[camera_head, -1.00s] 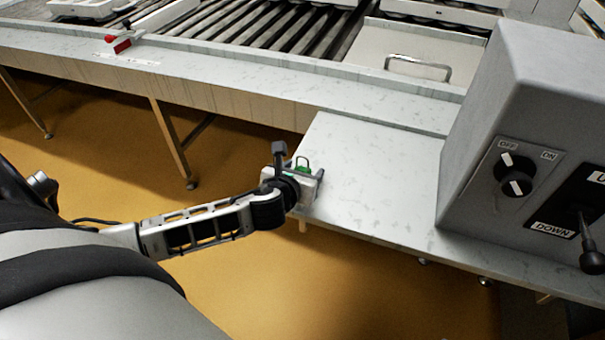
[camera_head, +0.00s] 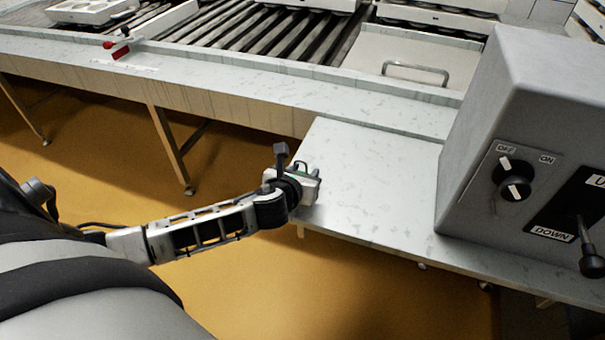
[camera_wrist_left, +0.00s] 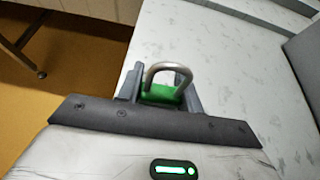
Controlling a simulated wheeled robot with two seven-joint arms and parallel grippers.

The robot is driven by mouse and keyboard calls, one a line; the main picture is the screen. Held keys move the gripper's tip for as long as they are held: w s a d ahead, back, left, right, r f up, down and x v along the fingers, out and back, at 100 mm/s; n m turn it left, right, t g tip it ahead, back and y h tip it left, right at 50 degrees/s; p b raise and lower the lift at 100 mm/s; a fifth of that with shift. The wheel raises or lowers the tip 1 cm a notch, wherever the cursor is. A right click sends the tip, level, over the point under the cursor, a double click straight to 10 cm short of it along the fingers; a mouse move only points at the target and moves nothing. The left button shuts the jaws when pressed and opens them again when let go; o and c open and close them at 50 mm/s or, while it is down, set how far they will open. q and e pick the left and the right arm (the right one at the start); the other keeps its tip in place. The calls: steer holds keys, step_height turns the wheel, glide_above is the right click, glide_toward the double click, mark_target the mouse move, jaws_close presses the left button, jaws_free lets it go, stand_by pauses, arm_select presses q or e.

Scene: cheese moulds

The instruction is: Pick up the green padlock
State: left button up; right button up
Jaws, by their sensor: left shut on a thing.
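The green padlock (camera_wrist_left: 161,94) shows in the left wrist view, with its silver shackle standing up and its green body between the two fingers of my left gripper (camera_wrist_left: 163,90). The fingers are shut on its body, and the gripper's dark bar hides its lower part. In the head view my left gripper (camera_head: 308,178) is at the left edge of the grey-white side table (camera_head: 375,190). There the padlock is mostly hidden by the gripper, with a little of it (camera_head: 301,166) showing. I cannot tell whether it touches the table. My right gripper is not in view.
A grey control box (camera_head: 520,140) with a knob and a lever stands on the right of the table. The table's middle is clear. A long conveyor counter (camera_head: 230,85) runs behind, with a red-handled item (camera_head: 118,50) on it. Yellow floor (camera_head: 90,190) lies to the left.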

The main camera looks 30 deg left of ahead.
arm_select(q)
steer(key=r, duration=0.2)
steer(key=r+p, duration=0.1)
steer(key=r, duration=0.1)
steer(key=shift+s+d, duration=0.15)
steer(key=shift+s, duration=0.15)
steer(key=w+r+p+v, duration=0.1)
steer(key=r+p+v, duration=0.1)
steer(key=v, duration=1.3)
steer(key=w+d+r+m+h, duration=0.2)
steer(key=d+r+h, duration=0.1)
steer(key=d+r, duration=0.2)
steer(key=d, duration=0.2)
steer(key=shift+w+d+r+m, duration=0.3)
steer(key=shift+m, duration=0.1)
